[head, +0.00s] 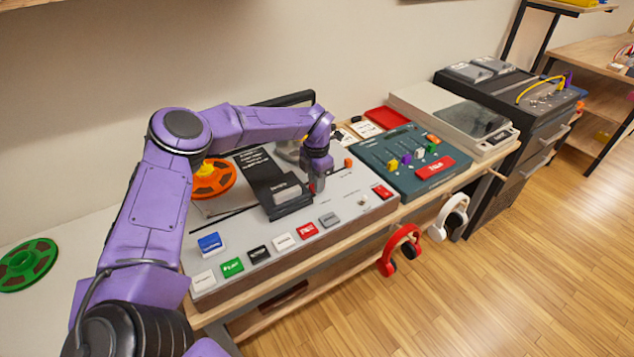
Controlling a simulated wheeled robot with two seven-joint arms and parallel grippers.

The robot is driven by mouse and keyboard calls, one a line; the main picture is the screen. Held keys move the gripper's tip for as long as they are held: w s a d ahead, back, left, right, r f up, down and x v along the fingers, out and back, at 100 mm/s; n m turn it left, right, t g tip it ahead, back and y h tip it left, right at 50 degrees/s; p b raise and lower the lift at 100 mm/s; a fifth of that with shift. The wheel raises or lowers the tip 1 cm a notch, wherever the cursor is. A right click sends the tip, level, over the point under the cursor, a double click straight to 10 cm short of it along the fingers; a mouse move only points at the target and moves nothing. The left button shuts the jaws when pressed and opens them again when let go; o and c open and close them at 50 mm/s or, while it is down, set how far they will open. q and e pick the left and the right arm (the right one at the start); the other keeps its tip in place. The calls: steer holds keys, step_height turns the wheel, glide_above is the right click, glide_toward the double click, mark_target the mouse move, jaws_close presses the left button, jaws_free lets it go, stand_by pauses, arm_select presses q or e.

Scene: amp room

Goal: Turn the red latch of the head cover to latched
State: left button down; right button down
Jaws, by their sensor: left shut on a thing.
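My left gripper (317,184) reaches down from above onto the tape machine (345,205). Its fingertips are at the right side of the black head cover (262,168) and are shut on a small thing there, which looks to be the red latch. The fingers hide most of the latch, so I cannot tell which way it points. The head cover sits on the machine's top, with a grey block at its front. My right gripper is not in view.
Several coloured buttons, among them a green one (232,267), line the machine's front edge. An orange reel (214,179) lies behind my left arm. A teal mixer (408,157) stands to the right. Red headphones (401,250) hang at the table's front edge.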

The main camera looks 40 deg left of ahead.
arm_select(q)
steer(key=shift+f+m, duration=0.15)
steer(key=shift+m, duration=0.25)
steer(key=c, duration=1.1)
jaws_free()
steer(key=shift+o, duration=0.5)
step_height(320, 180, up, 10)
steer(key=b, duration=0.1)
steer(key=shift+r, duration=0.25)
